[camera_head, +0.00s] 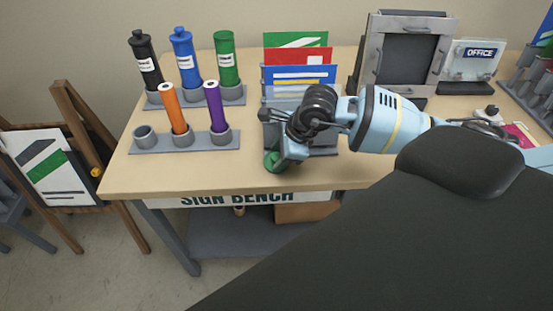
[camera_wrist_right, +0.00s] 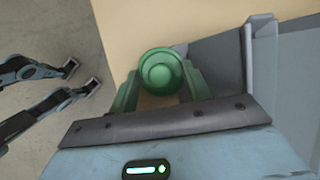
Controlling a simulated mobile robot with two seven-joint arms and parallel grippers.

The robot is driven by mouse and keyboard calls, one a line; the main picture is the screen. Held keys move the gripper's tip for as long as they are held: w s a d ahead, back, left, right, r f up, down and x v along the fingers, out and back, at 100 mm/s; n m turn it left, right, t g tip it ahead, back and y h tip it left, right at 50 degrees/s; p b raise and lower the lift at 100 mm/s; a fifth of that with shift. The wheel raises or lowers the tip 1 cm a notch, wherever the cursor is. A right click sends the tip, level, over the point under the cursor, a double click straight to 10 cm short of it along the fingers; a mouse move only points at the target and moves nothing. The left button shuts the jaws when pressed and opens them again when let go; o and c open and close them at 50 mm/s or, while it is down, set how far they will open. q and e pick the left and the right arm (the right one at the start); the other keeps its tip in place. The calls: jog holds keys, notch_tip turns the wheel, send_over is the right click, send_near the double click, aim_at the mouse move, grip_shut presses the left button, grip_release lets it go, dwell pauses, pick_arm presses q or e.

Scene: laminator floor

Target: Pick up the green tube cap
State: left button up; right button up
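The green tube cap (camera_head: 271,162) is near the front edge of the bench, low at the end of my right gripper (camera_head: 279,155). In the right wrist view the round green tube cap (camera_wrist_right: 160,72) sits between the two green fingers of my right gripper (camera_wrist_right: 160,82), one on each side. I cannot tell whether the fingers press on it, or whether the cap rests on the bench. The green tube (camera_head: 227,60) stands in the rear rack with a flat top and no knob. My left gripper (camera_wrist_right: 82,78) shows open and empty at the left of the right wrist view, over the floor.
Black (camera_head: 145,58), blue (camera_head: 186,57), orange (camera_head: 175,108) and purple (camera_head: 215,106) tubes stand in grey racks left of my right gripper. A sign holder (camera_head: 297,72) is behind it. A grey frame (camera_head: 400,55) stands further right.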

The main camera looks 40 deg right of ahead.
aim_at(279, 157)
jog(key=c, duration=0.9)
jog(key=shift+r, duration=0.1)
jog(key=shift+r, duration=0.5)
notch_tip(279, 157, up, 2)
jog(key=shift+r, duration=0.15)
jog(key=shift+s+a+r, duration=0.25)
jog(key=shift+s+a, duration=1.2)
jog(key=shift+s, duration=0.8)
jog(key=shift+s+a+r, duration=0.2)
jog(key=shift+s+a, duration=1.3)
jog(key=shift+s, duration=0.7)
jog(key=shift+s+a+r, duration=0.25)
jog(key=shift+s+a, duration=1.2)
jog(key=shift+s, duration=0.8)
